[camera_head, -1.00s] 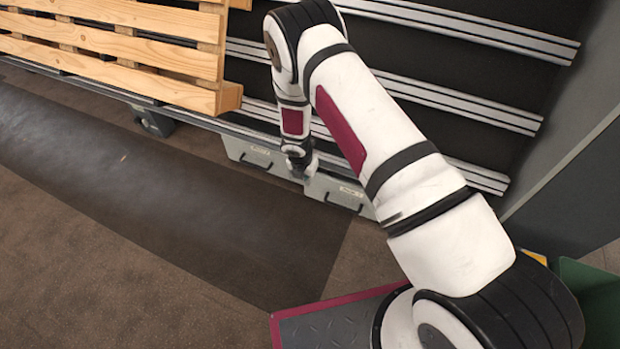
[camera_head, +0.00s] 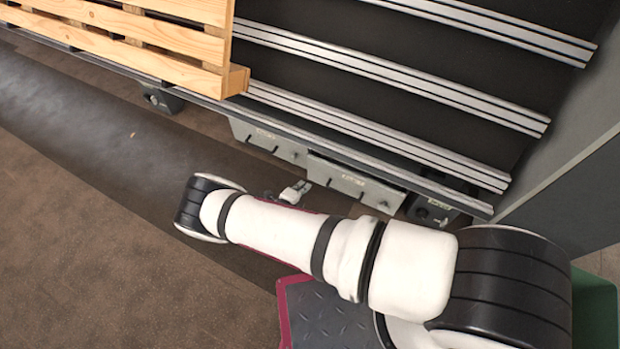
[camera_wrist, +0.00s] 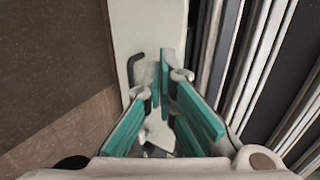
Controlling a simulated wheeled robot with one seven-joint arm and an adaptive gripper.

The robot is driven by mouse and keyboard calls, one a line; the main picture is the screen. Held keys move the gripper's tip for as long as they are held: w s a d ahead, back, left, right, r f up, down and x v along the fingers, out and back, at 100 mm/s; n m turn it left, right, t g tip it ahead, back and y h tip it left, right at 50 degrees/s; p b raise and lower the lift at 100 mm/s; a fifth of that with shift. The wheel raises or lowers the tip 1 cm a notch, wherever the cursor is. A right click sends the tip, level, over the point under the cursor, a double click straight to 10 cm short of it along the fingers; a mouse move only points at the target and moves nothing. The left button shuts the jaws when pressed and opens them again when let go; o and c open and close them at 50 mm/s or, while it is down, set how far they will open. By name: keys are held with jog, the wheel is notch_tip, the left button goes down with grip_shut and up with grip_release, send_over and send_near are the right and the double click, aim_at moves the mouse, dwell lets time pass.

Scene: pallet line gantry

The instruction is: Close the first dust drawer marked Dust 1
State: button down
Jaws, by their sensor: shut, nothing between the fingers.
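Two pale grey drawers sit side by side under the conveyor in the head view, the left drawer (camera_head: 262,138) and the right drawer (camera_head: 352,184). Each has a small label and dark handle, but I cannot read the labels. The right drawer's dark top edge shows; I cannot tell how far either is out. My gripper (camera_head: 293,192) is in front of them, partly hidden by my arm. In the wrist view my gripper (camera_wrist: 163,88) has teal finger pads closed together, empty, near a pale drawer front (camera_wrist: 150,28) with a dark bent handle (camera_wrist: 133,66). I cannot tell if it touches.
A wooden pallet (camera_head: 150,40) lies on the conveyor, whose metal rails (camera_head: 390,75) run above the drawers. A grey post (camera_head: 570,150) stands at the right. A dark floor mat (camera_head: 100,130) and open floor lie in front.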

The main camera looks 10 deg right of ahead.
aim_at(322, 160)
jog(key=b+x, duration=0.1)
jog(key=x, duration=0.2)
jog(key=b+x, duration=0.1)
jog(key=x, duration=0.3)
jog(key=r+b+x, duration=0.1)
jog(key=x, duration=0.3)
jog(key=shift+w+d, duration=0.35)
jog(key=shift+w+d+b, duration=0.3)
jog(key=shift+w+d, duration=0.05)
jog(key=shift+w, duration=0.1)
jog(key=w+d+b, duration=0.2)
jog(key=w, duration=0.1)
jog(key=shift+w+d+f, duration=0.1)
jog(key=shift+w+d, duration=0.15)
jog(key=shift+d, duration=0.05)
jog(key=shift+w+d+b, duration=0.25)
jog(key=shift+w+b, duration=0.15)
